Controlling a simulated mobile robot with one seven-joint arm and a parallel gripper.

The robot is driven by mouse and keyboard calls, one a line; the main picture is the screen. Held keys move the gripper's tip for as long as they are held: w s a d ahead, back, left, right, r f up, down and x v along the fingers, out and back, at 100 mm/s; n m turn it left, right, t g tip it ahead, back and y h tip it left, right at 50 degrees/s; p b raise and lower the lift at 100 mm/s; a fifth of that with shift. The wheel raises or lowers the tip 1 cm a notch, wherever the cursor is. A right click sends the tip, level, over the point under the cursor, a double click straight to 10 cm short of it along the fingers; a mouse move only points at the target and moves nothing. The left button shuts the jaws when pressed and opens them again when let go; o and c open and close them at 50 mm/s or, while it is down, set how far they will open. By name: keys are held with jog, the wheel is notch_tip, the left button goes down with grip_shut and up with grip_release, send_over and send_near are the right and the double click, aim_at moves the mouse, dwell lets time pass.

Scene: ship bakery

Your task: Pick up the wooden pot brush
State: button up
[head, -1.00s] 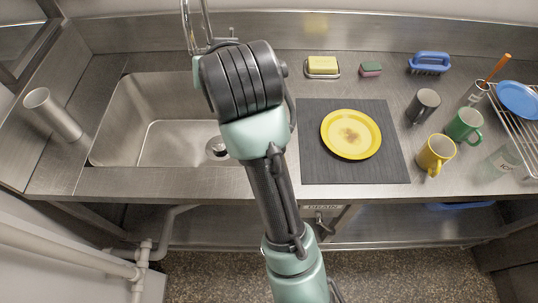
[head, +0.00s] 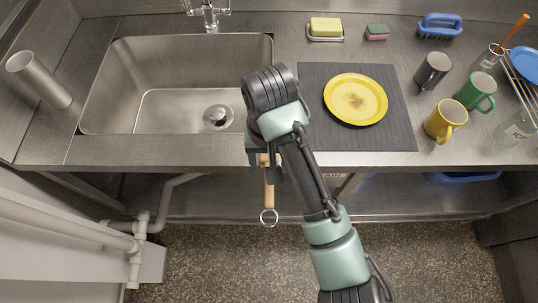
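The wooden pot brush shows as a light wooden handle (head: 268,192) with a metal ring at its lower end. It sticks out past the counter's front edge, over the floor gap. My gripper (head: 265,164) is at the counter's front edge, below the sink's right corner. Its dark fingers lie on both sides of the upper handle and appear shut on it. The brush's head is hidden behind my gripper and wrist.
The sink (head: 175,45) is to the left, with a metal cup (head: 38,80) beside it. A yellow plate (head: 370,98) lies on a dark mat (head: 318,133). Mugs, including a yellow one (head: 445,121), stand at the right.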

jog(key=shift+w+f+p, duration=0.2)
jog(key=shift+f+p, duration=0.2)
jog(key=shift+f, duration=2.65)
grip_shut()
